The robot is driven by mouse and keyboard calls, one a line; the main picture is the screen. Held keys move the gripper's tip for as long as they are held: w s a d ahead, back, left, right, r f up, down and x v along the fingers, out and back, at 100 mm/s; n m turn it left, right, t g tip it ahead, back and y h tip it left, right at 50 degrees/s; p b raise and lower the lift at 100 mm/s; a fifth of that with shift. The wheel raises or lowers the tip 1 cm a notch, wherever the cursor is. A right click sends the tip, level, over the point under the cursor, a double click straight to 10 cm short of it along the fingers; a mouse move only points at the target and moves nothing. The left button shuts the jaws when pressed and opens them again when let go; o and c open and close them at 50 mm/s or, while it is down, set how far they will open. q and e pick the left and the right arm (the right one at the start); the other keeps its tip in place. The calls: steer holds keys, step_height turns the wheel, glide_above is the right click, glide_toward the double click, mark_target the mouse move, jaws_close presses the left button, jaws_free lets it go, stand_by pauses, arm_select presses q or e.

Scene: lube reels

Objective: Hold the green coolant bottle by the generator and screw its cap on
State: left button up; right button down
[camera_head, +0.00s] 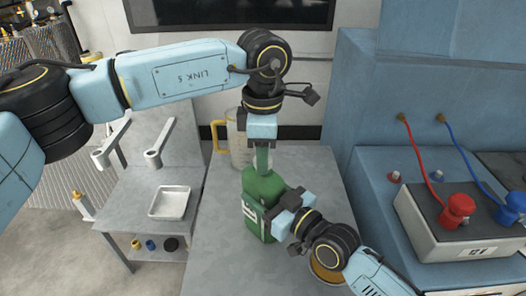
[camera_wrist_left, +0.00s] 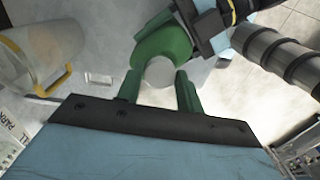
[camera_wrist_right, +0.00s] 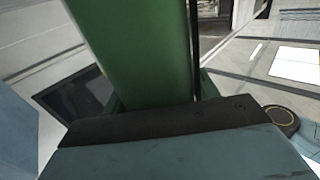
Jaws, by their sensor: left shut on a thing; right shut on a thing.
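The green coolant bottle (camera_head: 262,190) stands upright on the grey table beside the large blue machine (camera_head: 385,190). My left gripper (camera_head: 262,158) points down over the bottle's top. In the left wrist view its fingers are shut on the pale grey cap (camera_wrist_left: 160,72), which lies over the bottle's neck. The cap is hidden in the head view, and its thread contact cannot be seen. My right gripper (camera_head: 278,214) is shut on the bottle's right side. The bottle's green wall (camera_wrist_right: 145,50) fills much of the right wrist view.
A clear jug with a yellow handle (camera_head: 219,135) stands behind the bottle. A round amber-rimmed thing (camera_head: 326,270) is partly under my right wrist. A metal tray (camera_head: 170,203) lies on a side bench. A battery-like box (camera_head: 465,243) with red and blue clamps is at right.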

arm_select(q)
steer(key=m, duration=0.3)
steer(key=o, duration=1.2)
steer(key=shift+c, duration=0.2)
steer(key=shift+r, duration=0.1)
step_height(320, 180, up, 12)
arm_select(e)
steer(key=shift+c, duration=1.8)
jaws_free()
steer(key=shift+s+d, duration=0.1)
